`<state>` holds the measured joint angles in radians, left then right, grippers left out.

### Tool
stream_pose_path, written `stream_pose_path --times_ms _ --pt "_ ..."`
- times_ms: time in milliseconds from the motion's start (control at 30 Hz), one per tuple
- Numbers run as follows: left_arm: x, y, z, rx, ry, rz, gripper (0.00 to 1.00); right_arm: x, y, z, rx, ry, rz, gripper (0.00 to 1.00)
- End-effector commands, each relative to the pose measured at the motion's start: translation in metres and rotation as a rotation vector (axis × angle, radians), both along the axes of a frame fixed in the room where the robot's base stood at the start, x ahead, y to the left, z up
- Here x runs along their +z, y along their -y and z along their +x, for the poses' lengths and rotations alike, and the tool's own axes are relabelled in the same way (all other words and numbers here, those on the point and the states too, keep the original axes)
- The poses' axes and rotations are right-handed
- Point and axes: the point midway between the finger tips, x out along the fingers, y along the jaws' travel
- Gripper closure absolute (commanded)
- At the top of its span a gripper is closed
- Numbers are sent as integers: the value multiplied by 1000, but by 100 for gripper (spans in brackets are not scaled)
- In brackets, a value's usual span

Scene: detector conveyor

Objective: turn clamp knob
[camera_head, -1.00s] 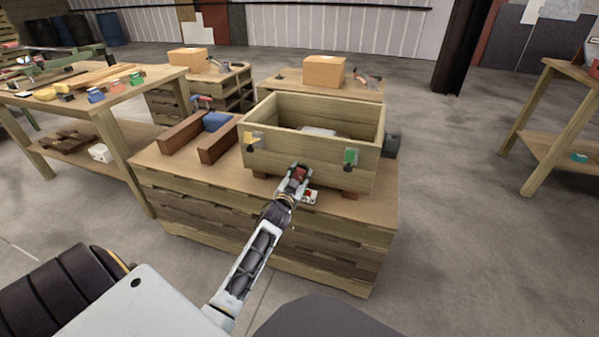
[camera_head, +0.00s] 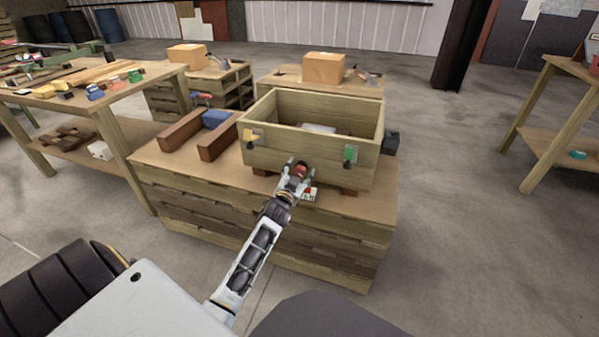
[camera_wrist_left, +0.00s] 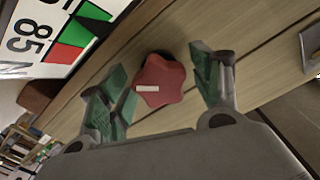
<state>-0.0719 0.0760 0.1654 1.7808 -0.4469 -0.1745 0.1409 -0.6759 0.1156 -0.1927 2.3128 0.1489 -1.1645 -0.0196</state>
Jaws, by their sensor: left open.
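The clamp knob is a red, lobed knob (camera_wrist_left: 160,82) with a pale stripe, on the front wall of the wooden box (camera_head: 300,141). My left gripper (camera_head: 298,172) is open at the front of the box. In the left wrist view the green-padded fingers (camera_wrist_left: 165,95) stand either side of the knob, apart from it. In the head view the red knob (camera_head: 300,169) shows between the fingers. A white dial card (camera_wrist_left: 58,35) with numbers and red and green fields is at the upper left of the wrist view. My right gripper is not in view.
A yellow latch (camera_head: 250,138) and a green latch (camera_head: 350,153) sit on the box front. A blue block (camera_head: 216,119) lies by brown wooden rails (camera_head: 218,139) to the left. A dark part (camera_head: 391,143) sticks out at the box's right side.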

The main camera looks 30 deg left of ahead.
Motion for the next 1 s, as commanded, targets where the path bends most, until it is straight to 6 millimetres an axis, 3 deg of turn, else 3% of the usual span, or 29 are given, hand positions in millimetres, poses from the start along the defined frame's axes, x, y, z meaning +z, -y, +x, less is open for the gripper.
stream_pose_path --times_ms 367,1000 --pt "-1 1 -6 0 -1 0 36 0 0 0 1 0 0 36" --pt "-1 14 -58 1 -2 0 36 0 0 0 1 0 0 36"
